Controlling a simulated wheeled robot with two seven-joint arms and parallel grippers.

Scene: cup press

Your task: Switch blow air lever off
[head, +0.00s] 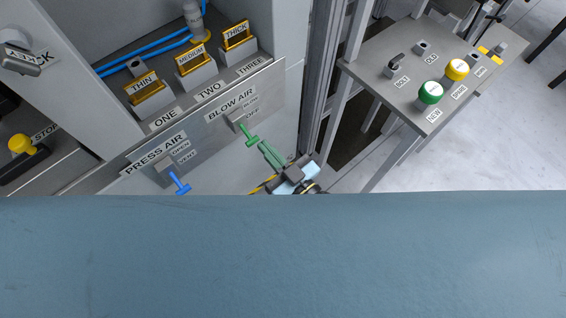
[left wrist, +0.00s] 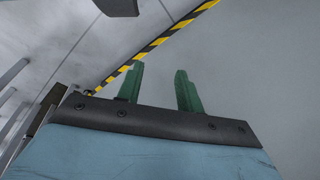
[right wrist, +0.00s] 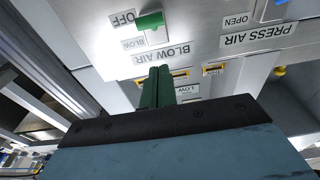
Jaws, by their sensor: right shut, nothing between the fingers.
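The blow air lever has a green T-shaped handle (head: 250,138) and sticks out of the metal panel under the BLOW AIR label (head: 231,103). In the right wrist view the green handle (right wrist: 150,20) shows beside the OFF (right wrist: 124,18) and BLOW (right wrist: 132,43) labels; I cannot tell its exact setting. My right gripper (head: 264,147) is shut and empty, its green fingertips close to the handle with a small gap. Its fingers also show together in the right wrist view (right wrist: 158,70). My left gripper (left wrist: 160,68) is open and empty, seen only in the left wrist view.
A blue press air lever (head: 180,185) sits left of the green one. Blocks marked THIN, MEDIUM and THICK (head: 236,36) stand on a ledge above. A grey button stand (head: 410,75) with a green button (head: 430,92) is at right.

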